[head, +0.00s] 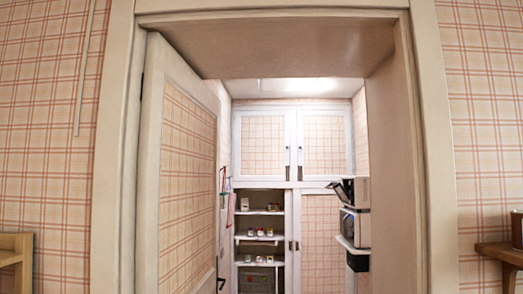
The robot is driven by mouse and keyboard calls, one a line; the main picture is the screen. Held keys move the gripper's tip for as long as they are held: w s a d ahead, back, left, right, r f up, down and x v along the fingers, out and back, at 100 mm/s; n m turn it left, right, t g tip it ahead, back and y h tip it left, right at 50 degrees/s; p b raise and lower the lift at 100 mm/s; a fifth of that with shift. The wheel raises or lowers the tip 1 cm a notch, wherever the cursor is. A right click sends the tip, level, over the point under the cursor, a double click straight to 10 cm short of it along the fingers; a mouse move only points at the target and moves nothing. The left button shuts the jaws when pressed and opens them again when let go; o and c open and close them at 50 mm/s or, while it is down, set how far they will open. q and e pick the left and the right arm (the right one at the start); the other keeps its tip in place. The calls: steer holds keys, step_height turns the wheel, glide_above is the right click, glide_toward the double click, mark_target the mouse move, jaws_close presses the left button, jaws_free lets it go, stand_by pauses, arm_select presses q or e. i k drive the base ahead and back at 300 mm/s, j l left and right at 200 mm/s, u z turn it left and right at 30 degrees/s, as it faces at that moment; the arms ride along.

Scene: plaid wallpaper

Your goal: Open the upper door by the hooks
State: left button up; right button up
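Through an open doorway in the head view I see a tall white-framed cabinet at the back of a small room. Its upper part has two shut doors with plaid panels, an upper left door (263,146) and an upper right door (325,143). Small dark handles sit near their meeting edges, one on the left door (288,150) and one on the right door (301,155). They are too small to tell whether they are hooks. Neither of my grippers is in view.
The doorway's plaid-panelled door (184,175) stands open inward on the left. Below the upper doors are open shelves (259,230) with small items and a shut plaid panel (320,235). Appliances (354,225) jut from the right wall. A wooden shelf (500,253) is outside at right.

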mark_target(263, 138)
steer(key=i+z, duration=0.1)
steer(key=i, duration=1.45)
steer(key=i+j+u, duration=0.1)
steer(key=i, duration=2.25)
steer(key=i+l+u, duration=0.1)
steer(key=i, duration=1.1)
steer(key=i+l, duration=0.15)
steer(key=i, duration=1)
steer(key=j+u, duration=0.05)
